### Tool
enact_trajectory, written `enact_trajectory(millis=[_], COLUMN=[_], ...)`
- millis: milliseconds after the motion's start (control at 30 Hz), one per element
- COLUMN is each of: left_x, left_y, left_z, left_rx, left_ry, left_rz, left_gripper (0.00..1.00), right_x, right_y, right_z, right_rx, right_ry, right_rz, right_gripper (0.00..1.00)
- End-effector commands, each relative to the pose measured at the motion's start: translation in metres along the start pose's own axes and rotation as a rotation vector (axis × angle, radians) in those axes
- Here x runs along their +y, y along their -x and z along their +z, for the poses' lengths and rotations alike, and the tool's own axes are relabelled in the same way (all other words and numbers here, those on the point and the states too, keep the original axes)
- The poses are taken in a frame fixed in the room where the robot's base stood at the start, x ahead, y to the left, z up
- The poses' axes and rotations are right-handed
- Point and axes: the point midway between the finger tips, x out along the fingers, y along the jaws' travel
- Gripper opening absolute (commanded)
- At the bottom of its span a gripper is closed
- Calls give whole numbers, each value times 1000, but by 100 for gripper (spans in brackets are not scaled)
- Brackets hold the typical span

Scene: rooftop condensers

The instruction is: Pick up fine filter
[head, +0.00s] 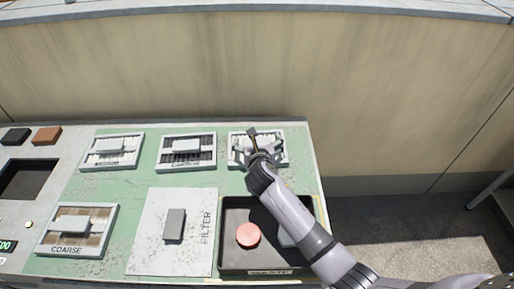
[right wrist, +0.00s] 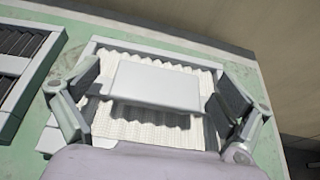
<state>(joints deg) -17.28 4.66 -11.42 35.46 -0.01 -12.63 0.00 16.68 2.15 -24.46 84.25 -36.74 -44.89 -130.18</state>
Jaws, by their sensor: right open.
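A framed filter with white pleats and a pale grey block handle lies at the back right of the green panel in the head view (head: 276,138). In the right wrist view this white-pleated filter (right wrist: 155,132) fills the middle, its handle (right wrist: 157,84) on top. Its label is hidden, so I cannot read whether it is the fine filter. My right gripper (head: 258,148) is over it; in the right wrist view the open fingers (right wrist: 160,96) stand on either side of the handle. My left gripper is not in view.
A carbon filter (head: 187,163) lies to the left, then another filter (head: 112,162) with an unreadable label. A coarse filter (head: 72,246) lies front left. A white FILTER plate (head: 150,240) bears a grey block (head: 175,225). A dark tray (head: 230,262) holds a pink disc (head: 248,235).

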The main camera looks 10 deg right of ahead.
Motion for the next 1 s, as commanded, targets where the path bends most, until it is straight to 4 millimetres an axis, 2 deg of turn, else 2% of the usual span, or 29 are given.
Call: enact_trajectory(millis=[67,900,1000], left_x=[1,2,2], left_y=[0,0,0], left_z=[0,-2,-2], left_rx=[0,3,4], left_ry=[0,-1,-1], left_rz=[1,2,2], left_gripper=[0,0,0], right_x=[0,0,0], right_y=[0,0,0], right_z=[0,0,0], right_rx=[0,1,-1], right_ry=[0,0,0], right_rz=[0,-1,0], right_gripper=[95,39,38])
